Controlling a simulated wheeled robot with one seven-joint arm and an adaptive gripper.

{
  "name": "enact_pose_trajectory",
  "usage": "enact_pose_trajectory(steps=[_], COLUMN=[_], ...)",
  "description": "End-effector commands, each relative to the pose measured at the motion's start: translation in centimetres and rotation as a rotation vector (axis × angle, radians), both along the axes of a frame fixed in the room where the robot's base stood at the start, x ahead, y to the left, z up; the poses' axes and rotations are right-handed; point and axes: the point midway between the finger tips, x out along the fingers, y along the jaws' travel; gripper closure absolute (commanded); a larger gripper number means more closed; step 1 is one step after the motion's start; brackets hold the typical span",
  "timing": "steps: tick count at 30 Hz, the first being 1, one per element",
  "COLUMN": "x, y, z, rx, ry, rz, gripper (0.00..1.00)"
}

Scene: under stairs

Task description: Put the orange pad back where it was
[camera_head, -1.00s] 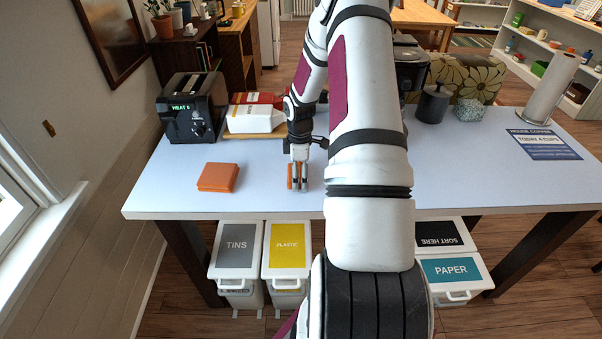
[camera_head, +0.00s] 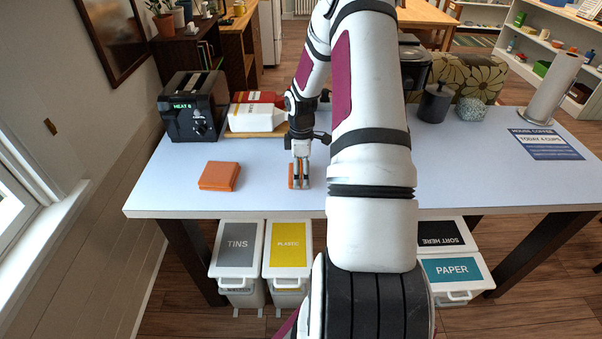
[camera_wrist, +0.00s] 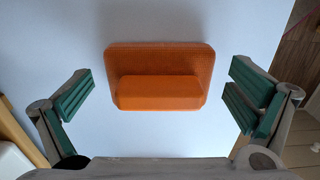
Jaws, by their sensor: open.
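An orange pad with a raised block along its top (camera_wrist: 158,78) lies on the pale tabletop in the wrist view, between my open fingers and apart from both. In the head view, a piece of this orange pad (camera_head: 292,183) shows at my gripper (camera_head: 300,184), which partly hides it. My gripper is open, its green-lined fingers spread wide to either side of the pad in the wrist view (camera_wrist: 158,102). A second orange item, a flat square piece (camera_head: 219,176), lies on the table to the left of my gripper.
A black toaster-like appliance (camera_head: 194,106) and red and white cartons (camera_head: 255,118) on a wooden board stand behind. A dark canister (camera_head: 434,104), patterned pot (camera_head: 471,110) and paper roll (camera_head: 552,88) stand at right. Clear table lies between the square piece and my gripper.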

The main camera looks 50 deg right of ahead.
Motion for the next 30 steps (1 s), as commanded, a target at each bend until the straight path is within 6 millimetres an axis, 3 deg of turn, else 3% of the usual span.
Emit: enact_pose_trajectory(steps=[12,21,26,30], x=[0.1,0.2,1.1,1.4], y=[-0.1,0.4,3.4,8.4], z=[8.3,11.3,15.3,20.7], rx=[-0.004,-0.007,-0.055,-0.113], ry=[-0.003,-0.002,-0.016,-0.053], rz=[0.000,-0.002,-0.041,-0.120], gripper=[0.00,0.00,0.00,0.00])
